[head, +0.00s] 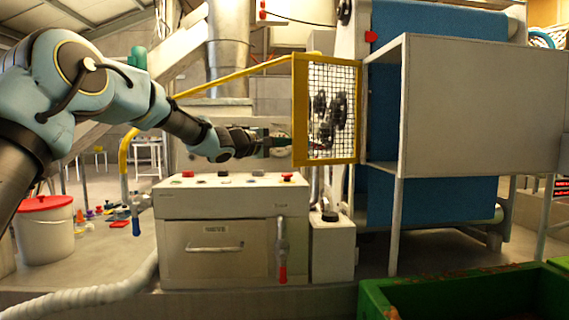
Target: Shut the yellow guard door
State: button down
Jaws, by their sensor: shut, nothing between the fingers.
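The yellow guard door (297,115) is a yellow frame with dark wire mesh, at the middle of the head view. Its mesh side faces me and the thick side of its left post shows. Dark mechanical parts show through the mesh. I cannot tell from this view how far the door stands from its closed position. My gripper (283,142) points right, with its tips at the lower part of the door's left post. Its fingers are together and hold nothing. I cannot tell whether the tips touch the post.
A grey control cabinet (232,208) with buttons stands below my gripper. A large grey box guard (485,105) and a blue belt (433,207) are at the right. A green crate (470,295) is at the front right. A white bucket (45,232) stands at the left.

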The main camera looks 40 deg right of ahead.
jog(key=s+t+b, duration=0.1)
jog(key=b, duration=0.2)
jog(key=s+a+n+t+b, duration=0.1)
jog(key=s+b, duration=0.1)
jog(key=b, duration=0.2)
jog(key=s+f+b, duration=0.1)
jog(key=b, duration=0.3)
jog(key=shift+s+a+n+t, duration=0.15)
jog(key=shift+s+n+t, duration=0.15)
jog(key=shift+t, duration=0.1)
jog(key=s+d+n+t+y+p, duration=0.1)
jog(key=s+d+n+t+y, duration=0.1)
jog(key=s, duration=0.6)
jog(key=s+d+n+t+y+p, duration=0.2)
jog(key=s+t, duration=0.4)
jog(key=s, duration=0.3)
jog(key=s+d+r+n+t+y+p, duration=0.1)
jog(key=s+d+n+t+y, duration=0.3)
jog(key=s, duration=0.5)
jog(key=shift+n+p, duration=0.75)
jog(key=shift+n, duration=0.15)
jog(key=shift+s+d, duration=0.15)
jog(key=shift+s, duration=0.1)
jog(key=shift+w, duration=0.1)
